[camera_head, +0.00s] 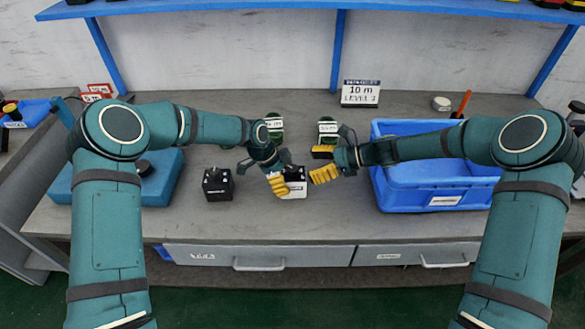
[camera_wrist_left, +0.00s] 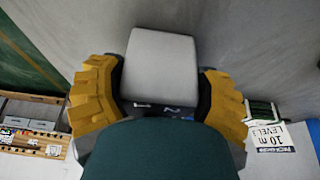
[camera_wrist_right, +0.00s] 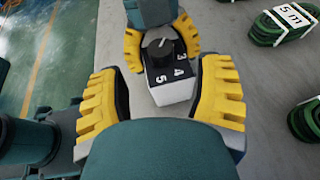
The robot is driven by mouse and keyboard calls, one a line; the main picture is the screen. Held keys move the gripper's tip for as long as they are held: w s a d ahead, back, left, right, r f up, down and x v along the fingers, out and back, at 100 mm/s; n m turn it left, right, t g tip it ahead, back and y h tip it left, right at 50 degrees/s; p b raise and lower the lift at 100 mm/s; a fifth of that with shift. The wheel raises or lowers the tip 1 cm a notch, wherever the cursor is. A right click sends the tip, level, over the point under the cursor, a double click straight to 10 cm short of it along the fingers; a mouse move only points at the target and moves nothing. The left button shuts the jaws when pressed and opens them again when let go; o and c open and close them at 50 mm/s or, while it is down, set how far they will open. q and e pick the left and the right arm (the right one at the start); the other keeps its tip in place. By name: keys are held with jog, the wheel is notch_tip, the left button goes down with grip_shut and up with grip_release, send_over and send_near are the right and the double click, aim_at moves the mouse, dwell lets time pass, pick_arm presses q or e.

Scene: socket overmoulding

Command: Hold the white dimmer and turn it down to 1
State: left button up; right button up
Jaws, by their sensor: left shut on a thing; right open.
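The white dimmer (camera_head: 296,188) is at the middle of the table, near the front. It has a black top face with a dial. My left gripper (camera_head: 284,181) is shut on its sides; the dimmer's pale body (camera_wrist_left: 160,65) fills the gap between the yellow fingers in the left wrist view. My right gripper (camera_head: 319,163) is open just right of the dimmer. In the right wrist view the black knob (camera_wrist_right: 160,52) lies beyond and between its open fingers, apart from them. Numbers 3, 4 and 5 show; the rest are hidden. I cannot tell the knob's setting.
A black dimmer (camera_head: 217,184) stands to the left of the white one. Green cable coils (camera_head: 328,130) with labels lie behind. A blue bin (camera_head: 430,200) is at right and a blue case (camera_head: 160,178) at left. A "10 m LEVEL 3" sign (camera_head: 360,93) stands at the back.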

aim_at(295, 168)
jog(key=x, duration=0.6)
jog(key=shift+a+f, duration=0.15)
jog(key=shift+a, duration=0.15)
grip_shut()
